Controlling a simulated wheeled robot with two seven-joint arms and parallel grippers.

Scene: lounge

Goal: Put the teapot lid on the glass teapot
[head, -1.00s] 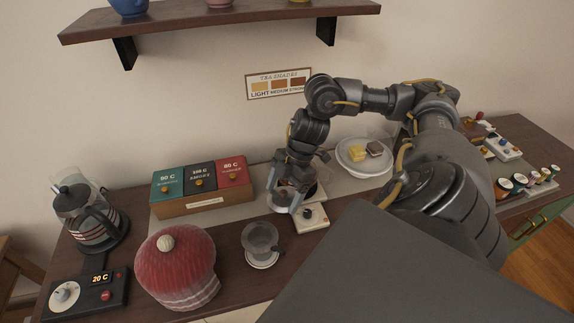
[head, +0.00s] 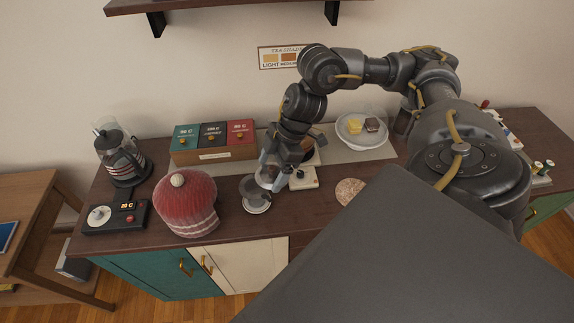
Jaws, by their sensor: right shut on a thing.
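My right gripper (head: 271,181) points down over the counter. It is shut on a small pale, clear round piece (head: 264,178), which looks like the teapot lid; the fingers partly cover it. The held piece shows just above and beside a glass vessel (head: 254,194) on a white saucer (head: 257,208); I cannot tell whether they touch. I cannot identify the glass teapot for certain: a brownish rounded thing (head: 308,150) behind my right gripper is mostly hidden by it. My left gripper is not in view.
A small white device (head: 304,178) stands right of the gripper. A red knitted cozy (head: 187,207), a black kettle (head: 120,155), a control box (head: 117,216) and tea boxes (head: 214,141) stand left. A plate of sweets (head: 362,130) is behind right. A round patterned coaster (head: 350,191) lies in front.

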